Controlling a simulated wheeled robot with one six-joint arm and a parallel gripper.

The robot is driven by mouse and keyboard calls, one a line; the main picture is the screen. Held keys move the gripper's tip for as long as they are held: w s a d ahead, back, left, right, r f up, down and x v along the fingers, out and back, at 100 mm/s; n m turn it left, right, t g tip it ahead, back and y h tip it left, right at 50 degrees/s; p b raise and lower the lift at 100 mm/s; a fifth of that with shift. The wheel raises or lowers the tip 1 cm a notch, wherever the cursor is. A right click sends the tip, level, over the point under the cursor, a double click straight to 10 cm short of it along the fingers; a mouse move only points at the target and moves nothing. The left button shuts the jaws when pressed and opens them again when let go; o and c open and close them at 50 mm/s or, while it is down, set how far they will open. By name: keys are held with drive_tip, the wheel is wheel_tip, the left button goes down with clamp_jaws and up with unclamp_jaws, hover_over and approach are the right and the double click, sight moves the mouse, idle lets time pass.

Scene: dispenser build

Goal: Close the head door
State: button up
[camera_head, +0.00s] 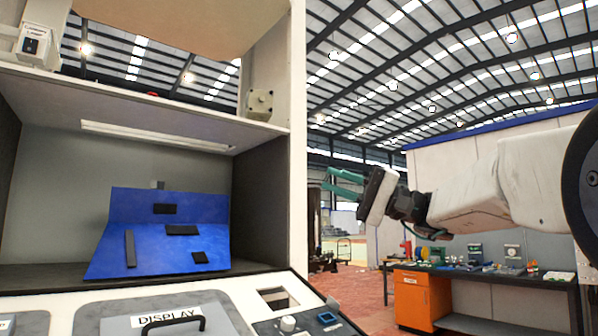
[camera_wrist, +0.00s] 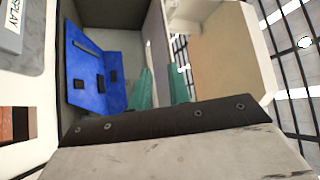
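The dispenser (camera_head: 298,150) is a white cabinet filling the left of the head view. A tan panel (camera_head: 165,20), which looks like the raised head door, slopes over its open top; its upper end is cut off. The panel also shows in the wrist view (camera_wrist: 228,58), right of the fingers. My gripper (camera_head: 342,182) is right of the cabinet, apart from it and lower than the panel. Its two green fingers (camera_wrist: 162,87) are apart with nothing between them. The panel's hinge cannot be made out clearly.
A blue folded sheet with dark pads (camera_head: 165,235) stands in the cabinet's open bay. A lid marked DISPLAY (camera_head: 170,318) lies at the front. An orange and dark workbench (camera_head: 420,297) with small items stands behind at right. Open space lies between cabinet and bench.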

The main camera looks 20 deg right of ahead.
drive_tip(key=x, duration=0.7)
drive_tip(key=shift+r, duration=0.45)
drive_tip(key=shift+w+a, duration=0.1)
drive_tip(key=shift+c, duration=0.3)
clamp_jaws()
idle(0.5)
drive_tip(key=shift+o, duration=0.3)
unclamp_jaws()
